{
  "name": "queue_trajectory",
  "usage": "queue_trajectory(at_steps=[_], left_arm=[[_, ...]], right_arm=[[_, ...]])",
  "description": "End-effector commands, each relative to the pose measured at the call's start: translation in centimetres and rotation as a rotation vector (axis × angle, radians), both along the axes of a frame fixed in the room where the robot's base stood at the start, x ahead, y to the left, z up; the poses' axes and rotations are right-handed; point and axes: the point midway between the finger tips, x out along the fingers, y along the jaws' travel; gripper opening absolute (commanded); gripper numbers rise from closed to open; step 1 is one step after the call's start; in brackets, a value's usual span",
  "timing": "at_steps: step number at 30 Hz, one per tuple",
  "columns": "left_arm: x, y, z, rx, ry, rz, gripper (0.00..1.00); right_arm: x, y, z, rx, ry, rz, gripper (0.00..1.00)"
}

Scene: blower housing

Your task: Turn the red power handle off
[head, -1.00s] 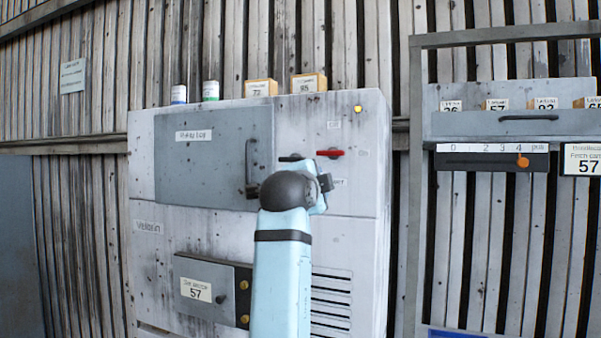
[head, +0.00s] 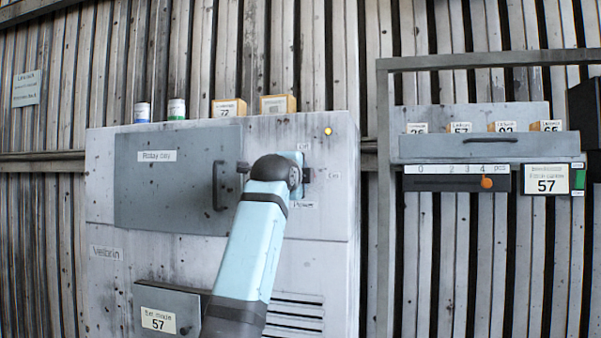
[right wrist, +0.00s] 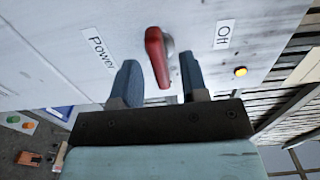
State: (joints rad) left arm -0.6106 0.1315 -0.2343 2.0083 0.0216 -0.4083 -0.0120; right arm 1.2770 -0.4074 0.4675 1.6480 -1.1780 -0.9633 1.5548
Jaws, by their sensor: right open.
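The red power handle (right wrist: 157,57) shows in the right wrist view, mounted on the pale cabinet face. The "Off" label (right wrist: 224,34) is to its right there, and the "Power" label (right wrist: 102,48) to its left. My right gripper (right wrist: 158,66) is open, with one finger on each side of the handle; small gaps show, and contact cannot be made out. In the head view my right wrist and gripper (head: 300,172) are in front of the panel and hide the handle. The "On" label (head: 334,175) is just right of the gripper. My left gripper is not in view.
The cabinet (head: 325,225) has a grey door with a vertical handle (head: 218,186) left of my arm. A yellow lamp (head: 328,131) is above the handle area. Small boxes (head: 278,104) stand on top. A shelf frame (head: 385,200) with a slider unit stands right.

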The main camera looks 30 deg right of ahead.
Motion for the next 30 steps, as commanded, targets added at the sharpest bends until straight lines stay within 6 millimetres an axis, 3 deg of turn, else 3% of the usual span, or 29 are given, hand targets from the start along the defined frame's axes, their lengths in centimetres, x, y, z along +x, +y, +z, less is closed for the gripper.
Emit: queue_trajectory(at_steps=[6,15,21,30], left_arm=[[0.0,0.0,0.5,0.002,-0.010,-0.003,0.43],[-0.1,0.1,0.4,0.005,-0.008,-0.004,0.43],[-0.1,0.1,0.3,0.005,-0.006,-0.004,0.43],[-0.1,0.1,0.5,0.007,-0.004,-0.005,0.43]], right_arm=[[1.3,-1.4,0.0,0.001,0.001,0.000,0.40],[1.4,-1.6,0.0,-0.001,0.000,0.000,0.40],[1.4,-1.6,0.0,-0.001,0.000,0.000,0.00],[1.4,-1.6,0.2,-0.007,0.004,0.000,0.00]])
